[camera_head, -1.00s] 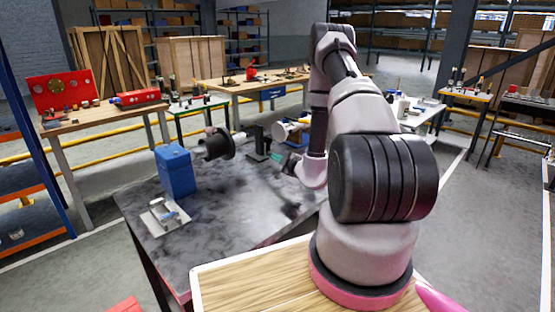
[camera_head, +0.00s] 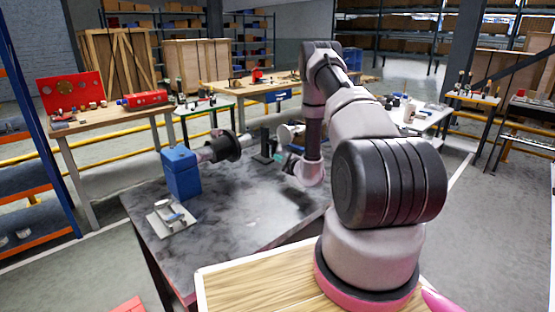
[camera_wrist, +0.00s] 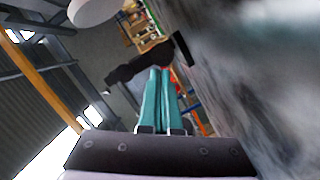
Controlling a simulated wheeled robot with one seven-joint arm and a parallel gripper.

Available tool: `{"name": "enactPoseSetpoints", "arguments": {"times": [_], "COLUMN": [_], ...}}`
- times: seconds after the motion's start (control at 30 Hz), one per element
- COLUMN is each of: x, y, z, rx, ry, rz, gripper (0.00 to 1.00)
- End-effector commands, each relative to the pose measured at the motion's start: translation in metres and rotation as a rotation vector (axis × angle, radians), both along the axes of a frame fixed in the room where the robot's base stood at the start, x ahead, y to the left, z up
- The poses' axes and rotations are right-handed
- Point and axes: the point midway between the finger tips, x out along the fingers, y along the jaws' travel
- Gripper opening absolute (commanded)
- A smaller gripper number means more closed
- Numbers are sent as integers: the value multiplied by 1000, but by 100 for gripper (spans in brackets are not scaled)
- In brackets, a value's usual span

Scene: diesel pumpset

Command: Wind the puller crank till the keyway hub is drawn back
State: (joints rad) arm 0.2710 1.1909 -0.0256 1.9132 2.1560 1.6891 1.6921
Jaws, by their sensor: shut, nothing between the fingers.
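A dark flanged hub (camera_head: 228,145) stands on a pale shaft (camera_head: 207,153) beside a blue block (camera_head: 180,175) on the dark table. I cannot tell for sure which part is the puller crank. My gripper (camera_head: 290,155) is small and partly hidden by my arm in the head view, near the table's far side, to the right of the hub. In the wrist view its teal fingers (camera_wrist: 158,75) are shut together and empty. A dark bar-like part (camera_wrist: 140,66) shows near the fingertips; whether they touch it is unclear.
The mottled dark table (camera_head: 235,215) has clear room in front. A black upright stand (camera_head: 263,147) is close to my gripper, with a pale cylinder behind it. A metal plate with a small clamp (camera_head: 171,218) lies at front left. Other benches stand behind.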

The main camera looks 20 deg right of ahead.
Motion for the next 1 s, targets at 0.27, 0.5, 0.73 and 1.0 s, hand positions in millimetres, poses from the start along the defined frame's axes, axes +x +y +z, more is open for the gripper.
{"name": "enactPoseSetpoints", "arguments": {"times": [0.27,0.5,0.73,1.0], "x": [0,1,2,3], "y": [-1,-3,-4,-7], "z": [-1,-1,-2,-4], "rx": [-24,-61,-97,-150], "ry": [-10,-27,-41,-62], "rz": [0,-1,-1,0], "gripper": [0,0,0,0]}}
